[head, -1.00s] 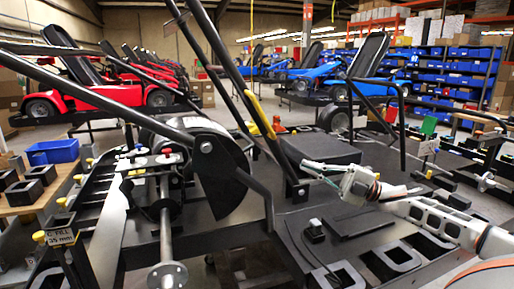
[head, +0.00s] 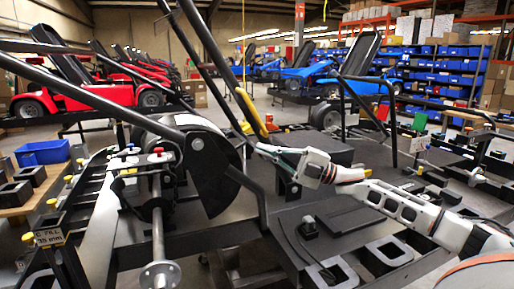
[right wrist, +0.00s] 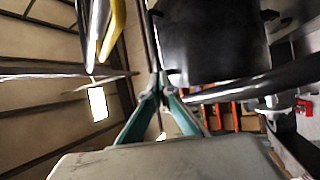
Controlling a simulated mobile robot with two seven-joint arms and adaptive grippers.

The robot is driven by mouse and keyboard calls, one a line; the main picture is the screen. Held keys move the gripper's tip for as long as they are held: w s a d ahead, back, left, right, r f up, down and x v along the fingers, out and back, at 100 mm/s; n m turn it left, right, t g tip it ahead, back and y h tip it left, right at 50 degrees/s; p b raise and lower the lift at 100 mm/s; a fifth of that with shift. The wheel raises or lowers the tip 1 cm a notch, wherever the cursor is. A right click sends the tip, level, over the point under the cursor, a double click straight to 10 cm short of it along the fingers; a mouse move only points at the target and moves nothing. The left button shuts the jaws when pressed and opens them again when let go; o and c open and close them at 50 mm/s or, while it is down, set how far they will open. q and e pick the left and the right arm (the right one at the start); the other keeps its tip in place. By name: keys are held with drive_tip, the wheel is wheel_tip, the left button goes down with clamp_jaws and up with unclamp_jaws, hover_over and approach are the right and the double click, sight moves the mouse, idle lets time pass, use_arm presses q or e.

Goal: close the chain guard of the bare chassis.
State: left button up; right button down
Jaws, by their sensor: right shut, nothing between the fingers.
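The bare chassis (head: 150,235) is a frame of black tubes with a grey shaft, filling the front left and middle of the head view. Its chain guard seems to be the large black rounded plate (head: 214,182), bolted near its upper left and hanging tilted among the tubes. My right gripper (head: 263,149) is shut and empty, just right of the plate, pointing left near the upright tubes. In the right wrist view its teal fingers (right wrist: 158,97) meet at the tips, beside a dark panel (right wrist: 212,42). Contact cannot be told. My left gripper is not in view.
Slanting black tubes (head: 202,50) and a yellow-wrapped tube (head: 250,112) rise close to my right gripper. A black deck (head: 320,215) with square black blocks (head: 388,255) lies below my right arm. A blue bin (head: 42,152) stands on the left table.

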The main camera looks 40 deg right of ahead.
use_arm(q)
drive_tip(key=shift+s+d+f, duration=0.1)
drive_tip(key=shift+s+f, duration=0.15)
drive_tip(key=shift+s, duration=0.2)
use_arm(e)
drive_tip(key=shift+x, duration=1.2)
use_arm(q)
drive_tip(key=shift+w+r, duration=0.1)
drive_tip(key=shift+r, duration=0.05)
